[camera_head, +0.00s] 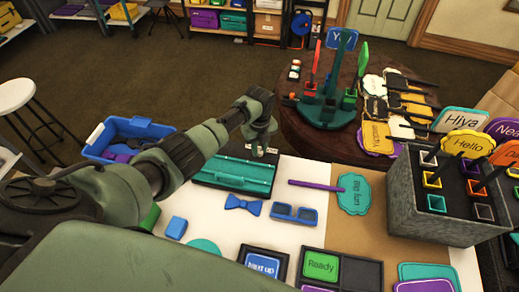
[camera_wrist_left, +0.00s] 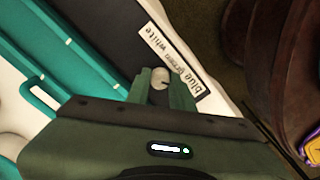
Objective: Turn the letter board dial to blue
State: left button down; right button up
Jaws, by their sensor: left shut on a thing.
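The letter board (camera_head: 222,178) is a black-framed board with teal rails on the white table area, and part of it fills the left of the left wrist view (camera_wrist_left: 97,57). Its dial (camera_wrist_left: 160,76) is a small pale round knob beside a white label (camera_wrist_left: 170,60) reading blue, green, white. My left gripper (camera_head: 262,146) reaches down to the board's far right corner. In the left wrist view its two green fingers (camera_wrist_left: 163,90) are shut on the dial, one each side. A dark mark shows on the knob; I cannot tell which word it points at. My right gripper is out of view.
A blue bin (camera_head: 120,133) stands left. A round table (camera_head: 290,125) with a teal prop stand (camera_head: 327,110) is behind. A grey box (camera_head: 425,215) stands right.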

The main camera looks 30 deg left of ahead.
aim_at(260, 151)
pick_arm(q)
jog(key=shift+m, duration=0.3)
jog(key=c, duration=1.2)
grip_release()
jog(key=shift+c, duration=0.2)
notch_tip(260, 151, up, 8)
jog(key=shift+f+b, duration=0.1)
jog(key=shift+b, duration=0.25)
jog(key=shift+f, duration=0.1)
